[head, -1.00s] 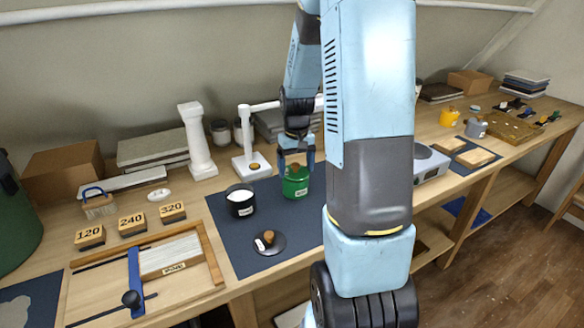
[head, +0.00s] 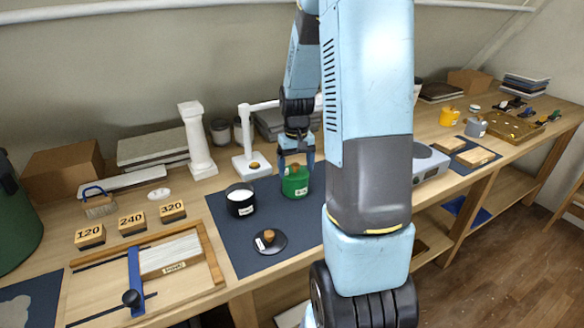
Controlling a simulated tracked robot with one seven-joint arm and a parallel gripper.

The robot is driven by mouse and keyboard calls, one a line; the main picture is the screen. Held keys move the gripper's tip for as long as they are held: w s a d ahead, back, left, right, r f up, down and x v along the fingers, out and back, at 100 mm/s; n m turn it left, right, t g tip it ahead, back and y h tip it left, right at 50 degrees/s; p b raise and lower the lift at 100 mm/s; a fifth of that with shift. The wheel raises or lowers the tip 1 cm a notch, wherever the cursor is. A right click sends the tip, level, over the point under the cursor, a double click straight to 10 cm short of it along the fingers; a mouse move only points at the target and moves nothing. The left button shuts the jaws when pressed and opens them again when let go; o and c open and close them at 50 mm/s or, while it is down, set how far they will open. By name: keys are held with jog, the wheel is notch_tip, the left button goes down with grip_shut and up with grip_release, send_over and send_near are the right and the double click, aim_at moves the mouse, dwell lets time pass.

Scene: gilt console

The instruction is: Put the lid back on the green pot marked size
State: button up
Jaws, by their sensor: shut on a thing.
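The green pot (head: 295,188) with a pale label stands on the dark blue mat (head: 222,248) near the middle of the bench. My gripper (head: 296,164) points down over it, shut on the brown knob of the green lid (head: 296,173). The lid sits at the pot's mouth; at this size I cannot tell whether it rests fully on the rim. My fingers partly hide the knob.
A black pot (head: 240,204) with white contents stands open to the left. Its dark lid (head: 268,241) with a knob lies on the mat in front. A white stand (head: 252,164) is close behind. A white column (head: 197,140) stands further left.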

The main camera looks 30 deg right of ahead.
dwell(0.4)
jog(key=o, duration=0.8)
jog(key=shift+r, duration=0.15)
jog(key=shift+r, duration=3.35)
jog(key=shift+c, duration=0.3)
grip_shut()
